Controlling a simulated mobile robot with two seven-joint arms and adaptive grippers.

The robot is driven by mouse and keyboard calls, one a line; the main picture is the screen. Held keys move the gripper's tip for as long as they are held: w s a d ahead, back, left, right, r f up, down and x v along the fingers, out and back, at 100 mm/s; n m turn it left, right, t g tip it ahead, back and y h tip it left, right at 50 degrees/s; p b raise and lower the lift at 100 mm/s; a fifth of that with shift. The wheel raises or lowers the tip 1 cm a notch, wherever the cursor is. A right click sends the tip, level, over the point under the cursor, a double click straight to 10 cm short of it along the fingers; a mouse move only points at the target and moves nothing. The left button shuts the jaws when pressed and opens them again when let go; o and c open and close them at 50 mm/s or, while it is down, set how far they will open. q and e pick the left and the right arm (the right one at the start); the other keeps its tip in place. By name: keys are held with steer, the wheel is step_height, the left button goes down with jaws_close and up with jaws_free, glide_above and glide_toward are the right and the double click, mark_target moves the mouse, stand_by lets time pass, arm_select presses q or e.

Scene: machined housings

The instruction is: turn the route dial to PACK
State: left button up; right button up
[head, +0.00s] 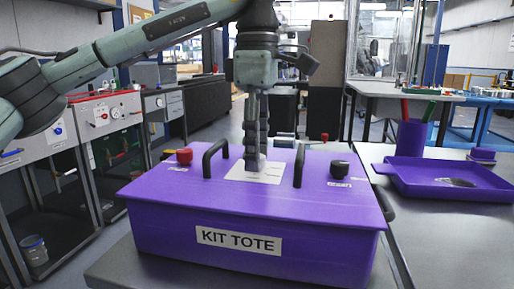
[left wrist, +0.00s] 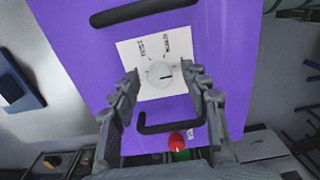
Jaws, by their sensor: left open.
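The route dial (left wrist: 160,74) is a pale round knob with a dark mark on a white card (left wrist: 126,52) in the left wrist view. Two printed labels sit at the card's far side, too small to read surely, so I cannot tell which is PACK. The card also shows on the purple kit tote lid (head: 230,180) in the head view (head: 240,172). My left gripper (head: 255,163) points down over the card, hiding most of the dial there. In the left wrist view its open fingers (left wrist: 162,78) stand either side of the dial, apart from it. My right gripper is not in view.
Two black handles (head: 215,158) (head: 299,165) rise from the lid on either side of the card. A red knob (head: 184,155) and a black knob (head: 339,168) stand outside them. A purple tray (head: 440,180) and a purple cup (head: 411,138) stand to the right.

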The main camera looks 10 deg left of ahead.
arm_select(q)
jaws_close()
